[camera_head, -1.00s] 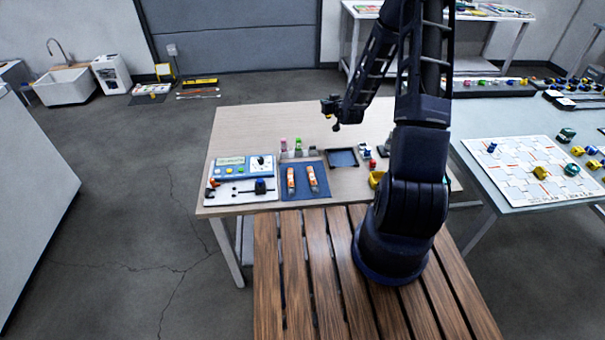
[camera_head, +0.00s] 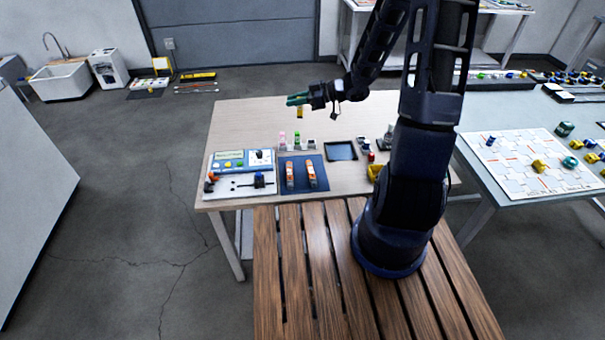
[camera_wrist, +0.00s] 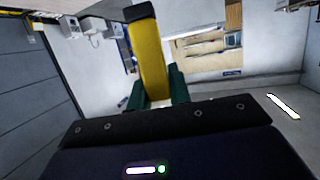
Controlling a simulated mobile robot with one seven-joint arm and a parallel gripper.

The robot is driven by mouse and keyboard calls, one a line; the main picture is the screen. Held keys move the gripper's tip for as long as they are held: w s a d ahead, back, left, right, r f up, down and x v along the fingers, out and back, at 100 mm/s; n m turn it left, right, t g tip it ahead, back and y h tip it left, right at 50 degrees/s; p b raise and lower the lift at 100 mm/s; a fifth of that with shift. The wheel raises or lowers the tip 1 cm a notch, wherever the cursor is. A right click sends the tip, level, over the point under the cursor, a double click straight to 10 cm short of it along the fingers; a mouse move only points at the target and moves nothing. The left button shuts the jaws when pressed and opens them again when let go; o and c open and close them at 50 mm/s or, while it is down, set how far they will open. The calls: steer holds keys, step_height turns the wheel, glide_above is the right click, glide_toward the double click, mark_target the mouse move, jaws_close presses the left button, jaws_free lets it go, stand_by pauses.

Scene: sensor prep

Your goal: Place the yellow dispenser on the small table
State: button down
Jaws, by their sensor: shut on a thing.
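The yellow dispenser (camera_wrist: 150,62) has a dark cap and is held between the green fingers of my gripper (camera_wrist: 157,90) in the wrist view. In the head view, a small yellow part of the dispenser (camera_head: 300,113) shows just below my gripper (camera_head: 293,99). The gripper is shut on it, above the far part of a light wooden table (camera_head: 245,125), with its fingers pointing left. The dispenser is clear of the tabletop. I cannot tell which table the task calls the small table.
Pink and green bottles (camera_head: 297,140) stand mid-table. A blue mat (camera_head: 302,172) with two orange-and-white tubes, a control panel (camera_head: 240,162) and a dark tray (camera_head: 341,151) lie nearby. A grey table (camera_head: 490,208) stands at right. Open floor (camera_head: 120,190) lies left.

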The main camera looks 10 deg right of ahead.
steer(key=s+n+g, duration=0.2)
steer(key=s, duration=0.3)
steer(key=g, duration=0.1)
glide_above(297, 168)
step_height(297, 168, down, 20)
steer(key=shift+r, duration=0.1)
stand_by(0.7)
steer(key=c, duration=1.3)
jaws_free()
